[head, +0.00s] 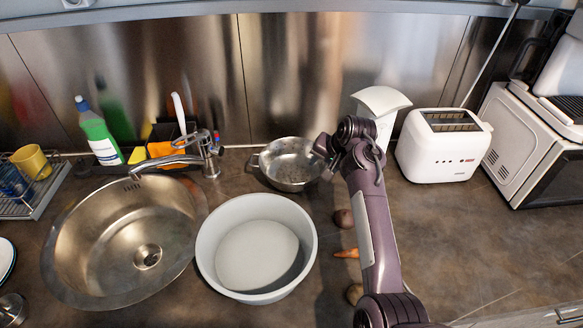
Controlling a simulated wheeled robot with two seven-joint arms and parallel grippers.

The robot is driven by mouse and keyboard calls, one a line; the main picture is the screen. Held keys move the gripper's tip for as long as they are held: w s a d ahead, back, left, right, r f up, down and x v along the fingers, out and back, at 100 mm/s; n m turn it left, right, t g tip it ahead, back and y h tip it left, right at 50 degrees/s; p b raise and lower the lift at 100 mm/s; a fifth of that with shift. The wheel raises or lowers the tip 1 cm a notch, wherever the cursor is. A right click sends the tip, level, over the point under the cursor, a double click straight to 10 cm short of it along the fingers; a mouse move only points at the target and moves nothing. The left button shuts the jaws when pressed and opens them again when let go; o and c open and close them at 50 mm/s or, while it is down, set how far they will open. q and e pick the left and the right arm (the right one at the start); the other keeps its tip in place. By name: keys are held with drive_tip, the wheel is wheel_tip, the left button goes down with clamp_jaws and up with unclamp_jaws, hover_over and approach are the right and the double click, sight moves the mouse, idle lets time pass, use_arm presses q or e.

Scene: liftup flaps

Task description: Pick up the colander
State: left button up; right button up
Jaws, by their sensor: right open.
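The colander (284,169) is a small silver metal bowl with holes and side handles. It stands upright on the counter, behind the white basin and right of the tap. My right arm comes in from the lower right. Its gripper (324,152) is at the colander's right rim and covers part of that edge. The gripper is open; I cannot tell whether its fingers touch the rim. My left gripper is not in view.
A large white basin (208,249) stands in front of the colander. The sink (75,240) and tap (208,153) are to the left. A white toaster (437,155) and a microwave (520,150) stand to the right. A carrot (346,253) and round brown vegetables (344,218) lie beside my arm.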

sight(318, 171)
drive_tip(key=x, duration=0.2)
drive_tip(key=p+x, duration=0.1)
drive_tip(key=x, duration=0.2)
drive_tip(key=shift+s+d+f, duration=0.1)
drive_tip(key=shift+s+f, duration=0.1)
drive_tip(key=shift+f, duration=0.25)
drive_tip(key=shift+r, duration=0.1)
clamp_jaws()
